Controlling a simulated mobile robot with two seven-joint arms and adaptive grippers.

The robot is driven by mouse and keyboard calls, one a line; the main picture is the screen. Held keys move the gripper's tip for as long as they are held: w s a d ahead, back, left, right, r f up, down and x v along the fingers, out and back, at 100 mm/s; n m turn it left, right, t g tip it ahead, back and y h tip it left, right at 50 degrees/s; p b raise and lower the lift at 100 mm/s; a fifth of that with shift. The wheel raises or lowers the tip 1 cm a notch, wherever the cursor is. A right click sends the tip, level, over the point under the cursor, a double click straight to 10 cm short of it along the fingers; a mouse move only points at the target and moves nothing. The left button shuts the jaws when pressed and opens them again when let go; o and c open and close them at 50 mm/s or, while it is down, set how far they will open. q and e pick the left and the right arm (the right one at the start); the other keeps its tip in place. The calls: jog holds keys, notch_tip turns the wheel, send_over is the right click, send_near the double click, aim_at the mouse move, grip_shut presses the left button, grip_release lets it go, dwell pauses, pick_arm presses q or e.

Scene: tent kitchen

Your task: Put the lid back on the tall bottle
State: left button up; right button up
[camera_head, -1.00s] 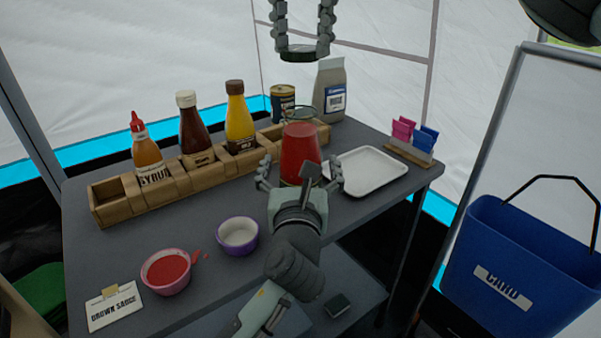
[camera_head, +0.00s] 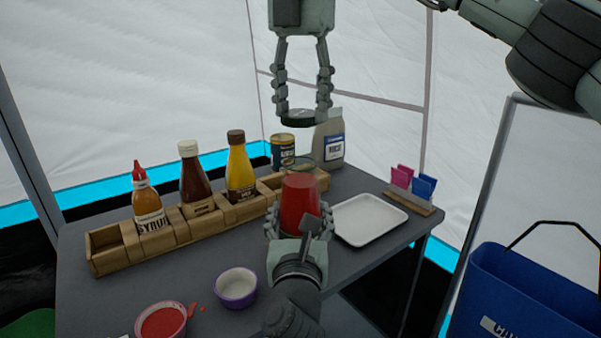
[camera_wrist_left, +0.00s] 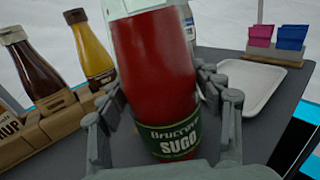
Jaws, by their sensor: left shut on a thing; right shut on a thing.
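The tall bottle (camera_head: 299,203) is a clear one filled with red sauce, with an open glass rim at its top. It stands upright at the table's middle. In the left wrist view the bottle (camera_wrist_left: 155,75) shows a green "SUGO" label. My left gripper (camera_head: 299,225) is shut around its lower part, a finger on each side. My right gripper (camera_head: 302,108) is above the bottle, shut on the dark round lid (camera_head: 301,117). The lid is roughly level and apart from the bottle's rim, with a gap between them.
A wooden rack (camera_head: 107,250) with several sauce bottles runs along the back left. A can (camera_head: 283,150) and a grey bag (camera_head: 329,142) stand behind the bottle. A white tray (camera_head: 368,220) lies right of it. Two bowls, purple (camera_head: 236,302) and pink (camera_head: 162,335), stand front left.

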aim_at(301, 112)
jog(key=shift+f, duration=1.7)
jog(key=shift+f, duration=0.9)
jog(key=shift+f, duration=0.55)
jog(key=m, duration=1.6)
jog(key=shift+s, duration=0.2)
jog(key=o, duration=0.8)
